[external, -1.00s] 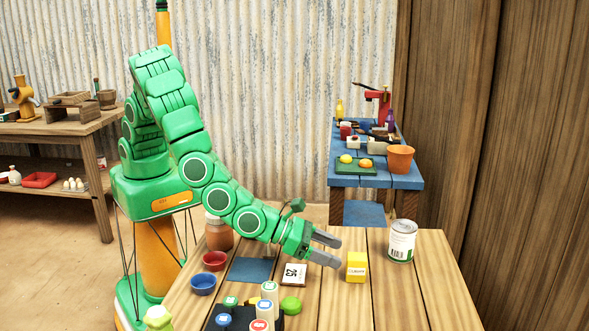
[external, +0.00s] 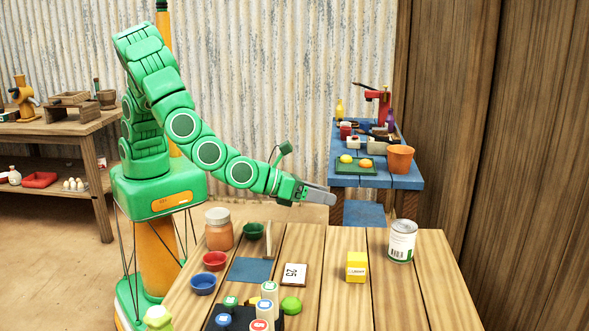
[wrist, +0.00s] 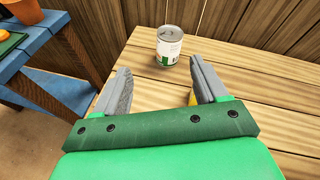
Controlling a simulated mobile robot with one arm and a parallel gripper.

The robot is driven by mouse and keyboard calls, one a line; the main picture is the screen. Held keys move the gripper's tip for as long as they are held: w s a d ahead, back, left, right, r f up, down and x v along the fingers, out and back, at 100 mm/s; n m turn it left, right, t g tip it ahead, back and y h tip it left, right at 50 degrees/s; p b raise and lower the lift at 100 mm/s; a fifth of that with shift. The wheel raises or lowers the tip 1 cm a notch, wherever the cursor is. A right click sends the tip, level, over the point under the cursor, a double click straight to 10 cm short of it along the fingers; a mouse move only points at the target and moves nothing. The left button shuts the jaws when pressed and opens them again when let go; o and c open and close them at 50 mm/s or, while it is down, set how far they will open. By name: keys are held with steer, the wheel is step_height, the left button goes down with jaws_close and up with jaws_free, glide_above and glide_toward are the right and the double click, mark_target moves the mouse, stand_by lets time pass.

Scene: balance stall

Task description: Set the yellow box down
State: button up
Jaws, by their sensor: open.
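The yellow box (external: 356,267) stands upright on the wooden table, to the right of the number card and left of the can. In the wrist view only a sliver of yellow (wrist: 192,98) shows beside the right finger; the rest is hidden. My gripper (external: 325,197) is raised above the table, up and to the left of the box in the external view, and apart from it. In the wrist view its two fingers (wrist: 160,90) are spread, with nothing between them.
A metal can (external: 402,241) stands right of the box. A card marked 25 (external: 292,276), a blue mat (external: 250,270), small bowls (external: 203,282), a jar (external: 219,229) and a bottle rack (external: 290,322) are on the left half. The table's right front is bare.

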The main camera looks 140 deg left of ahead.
steer(key=s+a+r+n+g+y, duration=0.1)
steer(key=s+a+r+n+g, duration=0.2)
steer(key=s+r+n, duration=0.3)
steer(key=s+r+n+g+h, duration=0.1)
steer(key=s+r+n+g, duration=0.25)
steer(key=s, duration=0.75)
steer(key=s+r+n+g+h, duration=0.1)
steer(key=s+r+n+g, duration=0.3)
steer(key=s, duration=0.7)
steer(key=s+d+f+n+t+h, duration=0.1)
steer(key=s+d+n+h, duration=0.7)
steer(key=s+d, duration=1.5)
steer(key=d+f+h, duration=0.1)
steer(key=h, duration=0.2)
steer(key=shift+s, duration=0.15)
